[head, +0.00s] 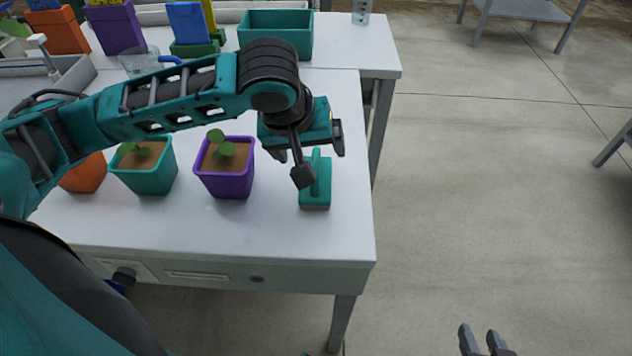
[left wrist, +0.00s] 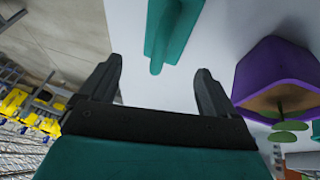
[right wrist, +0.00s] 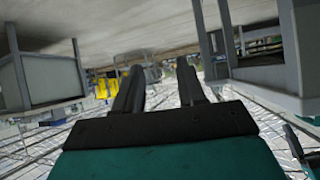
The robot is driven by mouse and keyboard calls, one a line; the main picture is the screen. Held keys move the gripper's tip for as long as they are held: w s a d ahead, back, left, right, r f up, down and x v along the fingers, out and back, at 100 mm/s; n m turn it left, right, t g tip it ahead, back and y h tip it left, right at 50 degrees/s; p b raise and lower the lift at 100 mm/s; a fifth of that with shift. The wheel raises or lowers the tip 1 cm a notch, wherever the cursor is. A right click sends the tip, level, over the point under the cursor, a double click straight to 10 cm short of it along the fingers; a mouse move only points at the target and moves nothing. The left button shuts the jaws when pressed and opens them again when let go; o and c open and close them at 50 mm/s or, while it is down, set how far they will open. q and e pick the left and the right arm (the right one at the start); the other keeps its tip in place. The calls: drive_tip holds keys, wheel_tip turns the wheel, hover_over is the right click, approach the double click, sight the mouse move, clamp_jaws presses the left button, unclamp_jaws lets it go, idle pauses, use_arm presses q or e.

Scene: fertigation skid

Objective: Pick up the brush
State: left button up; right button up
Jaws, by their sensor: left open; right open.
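The teal brush (head: 316,190) lies on the white table near its right edge, with its handle pointing away from the table's front. My left gripper (head: 306,160) is open above the handle end of the brush and partly covers it in the head view. In the left wrist view the brush (left wrist: 172,32) shows beyond and between the open fingers (left wrist: 158,85), with nothing between the jaws. My right gripper (head: 482,342) is low over the floor, right of the table. In the right wrist view its fingers (right wrist: 170,88) are apart and empty.
A purple pot (head: 226,182) with a seedling stands left of the brush, with a teal pot (head: 150,178) and an orange pot (head: 85,174) further left. A teal bin (head: 276,32) and more pots stand at the back. The table (head: 345,225) is clear in front of the brush.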

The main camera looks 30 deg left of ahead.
sight(314, 159)
use_arm(q)
drive_tip(key=b+x, duration=0.1)
drive_tip(key=x, duration=0.3)
drive_tip(key=shift+a+f+b, duration=0.15)
drive_tip(key=shift+f+b, duration=0.15)
drive_tip(key=shift+b, duration=0.05)
drive_tip(key=shift+w+f, duration=0.25)
drive_tip(key=shift+f, duration=0.2)
use_arm(e)
drive_tip(key=shift+w+a+f, duration=0.15)
drive_tip(key=shift+w+f, duration=0.25)
drive_tip(key=shift+w, duration=0.05)
use_arm(q)
drive_tip(key=shift+c, duration=0.5)
drive_tip(key=c, duration=1.1)
use_arm(e)
drive_tip(key=shift+s+f, duration=0.15)
drive_tip(key=shift+f, duration=0.05)
use_arm(q)
drive_tip(key=shift+r, duration=0.2)
